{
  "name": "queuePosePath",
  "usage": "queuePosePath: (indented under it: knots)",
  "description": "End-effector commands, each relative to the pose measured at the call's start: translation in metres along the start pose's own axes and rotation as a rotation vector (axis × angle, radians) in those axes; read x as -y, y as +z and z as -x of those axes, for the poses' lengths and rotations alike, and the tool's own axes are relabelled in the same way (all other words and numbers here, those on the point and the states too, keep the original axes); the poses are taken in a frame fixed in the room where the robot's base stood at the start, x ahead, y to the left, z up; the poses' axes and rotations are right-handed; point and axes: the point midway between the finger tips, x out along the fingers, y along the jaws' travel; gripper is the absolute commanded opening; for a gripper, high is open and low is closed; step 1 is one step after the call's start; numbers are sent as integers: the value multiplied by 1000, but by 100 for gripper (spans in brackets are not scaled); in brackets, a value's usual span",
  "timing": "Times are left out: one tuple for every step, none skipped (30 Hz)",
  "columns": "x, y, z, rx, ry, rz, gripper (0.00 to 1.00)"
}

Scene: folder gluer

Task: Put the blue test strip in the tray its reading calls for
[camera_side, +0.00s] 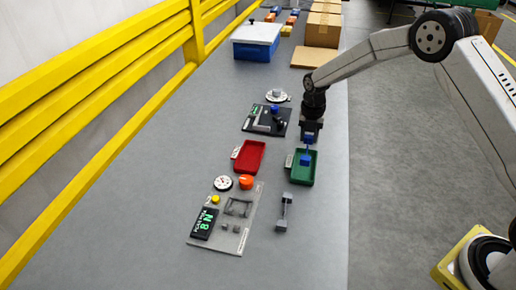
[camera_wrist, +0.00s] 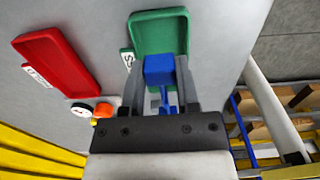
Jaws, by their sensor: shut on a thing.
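The blue test strip (camera_side: 306,160) has broad ends and a narrow neck. My gripper (camera_side: 308,145) is shut on it and holds it over the green tray (camera_side: 313,180). In the wrist view the blue strip (camera_wrist: 159,70) sits between the fingers, its top end in front of the green tray (camera_wrist: 150,22). I cannot tell whether it touches the tray floor. The red tray (camera_side: 250,156) is empty, left of the green one. The tester's display (camera_side: 204,224) shows green characters that look like 8 N. The tray labels are too small or covered to read fully.
The grey tester plate (camera_side: 232,245) carries a dial (camera_side: 222,183) and an orange knob (camera_side: 246,182). A grey strip (camera_side: 284,212) lies on the table. A black fixture (camera_side: 266,120) stands behind the trays. A blue box (camera_side: 257,41) and cartons (camera_side: 323,29) are farther back.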

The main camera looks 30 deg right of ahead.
Motion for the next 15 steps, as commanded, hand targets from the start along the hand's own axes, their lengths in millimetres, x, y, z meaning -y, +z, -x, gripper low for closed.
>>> queuePosePath:
  knots:
    - [0, 0, 0, 0, 0, 0, 0]
    - [0, 0, 0, 0, 0, 0, 0]
    - [0, 0, 0, 0, 0, 0, 0]
    - [0, 0, 0, 0, 0, 0, 0]
    - [0, 0, -1, 0, 0, 0, 0]
    - [0, 0, -1, 0, 0, -1, 0]
    - [0, 0, -2, 0, 0, -1, 0]
    - [0, 0, -2, 0, 0, -1, 0]
    - [0, 0, -3, 0, 0, -1, 0]
    - [0, 0, -4, 0, 0, -1, 0]
    - [0, 0, -5, 0, 0, -1, 0]
    - [0, 0, -7, 0, 0, -1, 0]
    - [0, 0, -8, 1, 0, -1, 0]
    - [0, 0, -10, 1, 0, -1, 0]
    - [0, 0, -12, 1, 0, -2, 0]
